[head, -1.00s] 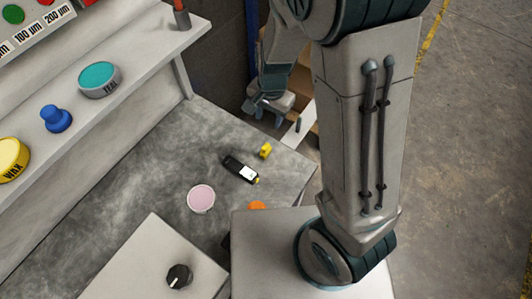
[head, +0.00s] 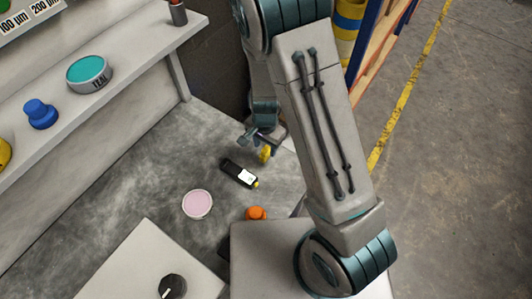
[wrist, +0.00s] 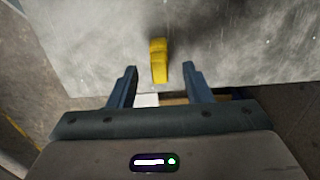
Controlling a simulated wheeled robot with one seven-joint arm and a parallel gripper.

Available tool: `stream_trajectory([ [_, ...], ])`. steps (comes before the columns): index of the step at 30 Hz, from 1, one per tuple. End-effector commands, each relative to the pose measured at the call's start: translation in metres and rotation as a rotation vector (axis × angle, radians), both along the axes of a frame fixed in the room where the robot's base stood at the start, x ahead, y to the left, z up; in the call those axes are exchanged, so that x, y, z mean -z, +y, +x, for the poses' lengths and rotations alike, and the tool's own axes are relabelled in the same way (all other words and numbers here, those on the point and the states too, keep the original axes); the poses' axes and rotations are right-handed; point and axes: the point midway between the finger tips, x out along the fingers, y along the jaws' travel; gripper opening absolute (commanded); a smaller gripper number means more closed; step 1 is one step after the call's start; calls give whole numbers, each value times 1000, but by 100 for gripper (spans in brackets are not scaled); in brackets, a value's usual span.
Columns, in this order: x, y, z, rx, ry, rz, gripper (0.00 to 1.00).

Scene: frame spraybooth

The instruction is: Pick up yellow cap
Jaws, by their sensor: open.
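The yellow cap (head: 265,154) is on the grey worktop near its right edge. In the wrist view the yellow cap (wrist: 158,58) shows between and a little beyond the two fingertips, in line with the gap. My gripper (wrist: 159,70) is open, with clear space on both sides of the cap. In the head view my gripper (head: 264,142) is right at the cap and partly covers it.
A black device (head: 238,172) with a white label lies just left of the cap. A pink disc (head: 197,204) and an orange knobbed piece (head: 256,213) are nearer. The shelf (head: 140,62) with a teal tin (head: 89,73) and a blue knobbed piece (head: 41,114) stands at left.

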Motion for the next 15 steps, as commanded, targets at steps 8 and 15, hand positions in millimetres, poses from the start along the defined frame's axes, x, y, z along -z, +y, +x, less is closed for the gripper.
stream_trajectory([
  [8,43,-1,-1,1,3,-2,45],
  [15,45,-1,-1,1,0,0,45],
])
